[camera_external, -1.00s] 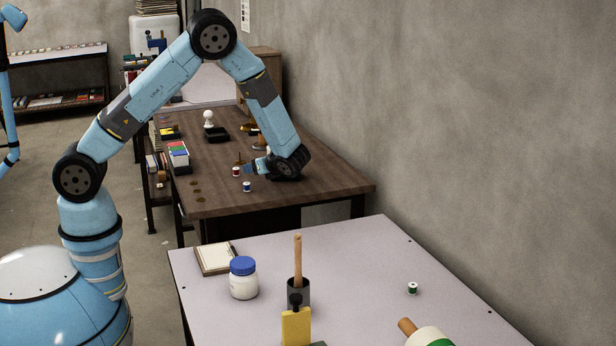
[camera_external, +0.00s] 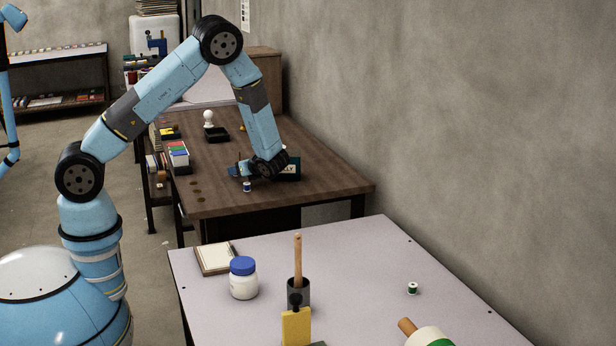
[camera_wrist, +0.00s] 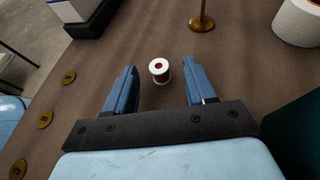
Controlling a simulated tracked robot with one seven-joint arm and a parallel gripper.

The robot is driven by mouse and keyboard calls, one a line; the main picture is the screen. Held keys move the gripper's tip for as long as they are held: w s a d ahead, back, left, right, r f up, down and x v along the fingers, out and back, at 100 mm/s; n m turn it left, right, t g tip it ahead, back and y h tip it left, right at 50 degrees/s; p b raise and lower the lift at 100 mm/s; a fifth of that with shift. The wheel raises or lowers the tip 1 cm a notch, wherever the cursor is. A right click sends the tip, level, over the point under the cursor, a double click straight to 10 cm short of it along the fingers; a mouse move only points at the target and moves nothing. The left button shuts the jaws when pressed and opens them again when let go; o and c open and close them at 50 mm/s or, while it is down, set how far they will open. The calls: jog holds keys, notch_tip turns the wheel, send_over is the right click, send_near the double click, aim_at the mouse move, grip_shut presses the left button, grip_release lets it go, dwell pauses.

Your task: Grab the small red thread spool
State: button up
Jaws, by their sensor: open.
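In the wrist view, the small red thread spool (camera_wrist: 160,70) stands upright on the brown table, with white rims and dark red thread. My gripper (camera_wrist: 160,75) is open, with one blue finger on each side of the spool's line. The spool lies between the fingertips or just beyond them; I cannot tell if it is fully between, and no contact shows. In the external view, my gripper (camera_external: 238,170) is low over the wooden table, and the red spool is hidden there. A blue spool (camera_external: 247,186) stands close by, nearer the camera.
A brass stand (camera_wrist: 202,22) and a white roll (camera_wrist: 298,22) are beyond the gripper in the wrist view. A dark box (camera_external: 289,167) stands beside my wrist. Brass discs (camera_wrist: 45,119) lie at left. The wooden table (camera_external: 325,185) is bare at its right.

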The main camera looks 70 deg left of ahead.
jog(key=shift+x, duration=0.8)
grip_shut()
